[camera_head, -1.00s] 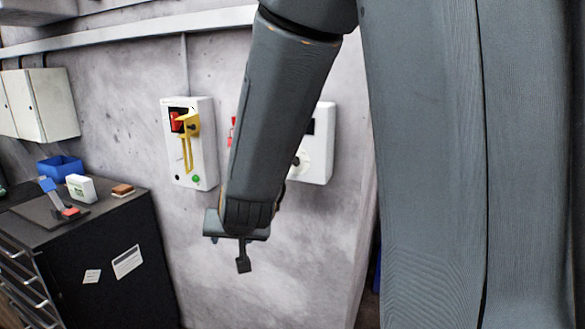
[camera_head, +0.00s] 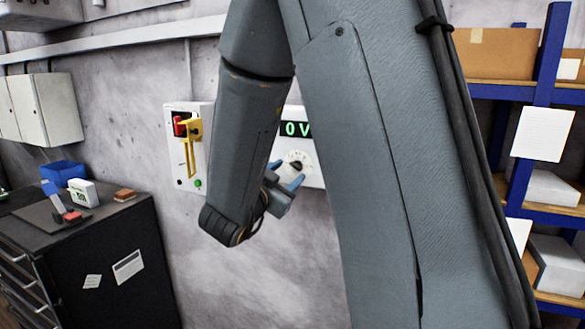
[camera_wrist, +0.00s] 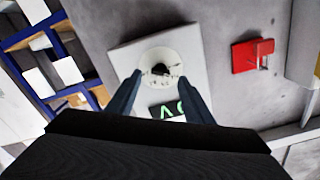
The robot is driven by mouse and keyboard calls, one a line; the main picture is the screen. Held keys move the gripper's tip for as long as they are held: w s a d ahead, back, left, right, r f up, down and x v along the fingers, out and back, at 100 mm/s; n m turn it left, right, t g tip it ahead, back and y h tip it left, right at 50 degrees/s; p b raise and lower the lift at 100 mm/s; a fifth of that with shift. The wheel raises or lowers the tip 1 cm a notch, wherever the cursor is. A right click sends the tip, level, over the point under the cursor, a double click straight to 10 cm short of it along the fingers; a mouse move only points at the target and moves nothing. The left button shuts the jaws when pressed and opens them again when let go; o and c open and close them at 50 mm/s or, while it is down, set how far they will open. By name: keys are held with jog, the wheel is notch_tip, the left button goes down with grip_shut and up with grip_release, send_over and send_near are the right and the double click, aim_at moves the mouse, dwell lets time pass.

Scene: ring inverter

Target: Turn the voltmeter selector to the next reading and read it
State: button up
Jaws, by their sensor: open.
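The voltmeter is a white wall box (camera_head: 311,176), partly hidden by my arm in the head view. Its black display (camera_head: 296,129) shows green characters that look like "0 V"; part of it may be covered. The round selector (camera_head: 297,161) sits below the display. In the wrist view the selector (camera_wrist: 160,68) is a pale dial with a dark knob, and the display (camera_wrist: 168,108) appears upside down, partly covered. My gripper (camera_head: 285,178) is open and empty, its blue fingers facing the box. In the wrist view its fingers (camera_wrist: 160,82) lie either side of the dial, seemingly short of it.
A red bracket (camera_wrist: 252,55) is on the wall beside the voltmeter. A white switch box (camera_head: 174,150) with a yellow lever hangs to the left. A dark cabinet (camera_head: 105,250) stands lower left. A blue shelf rack (camera_head: 545,70) stands right.

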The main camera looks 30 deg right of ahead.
aim_at(295, 168)
jog(key=shift+p+x, duration=0.45)
jog(key=shift+x, duration=1.6)
jog(key=shift+c, duration=0.4)
jog(key=c, duration=1)
jog(key=shift+o, duration=0.2)
jog(key=shift+f+b, duration=0.1)
jog(key=shift+b, duration=0.25)
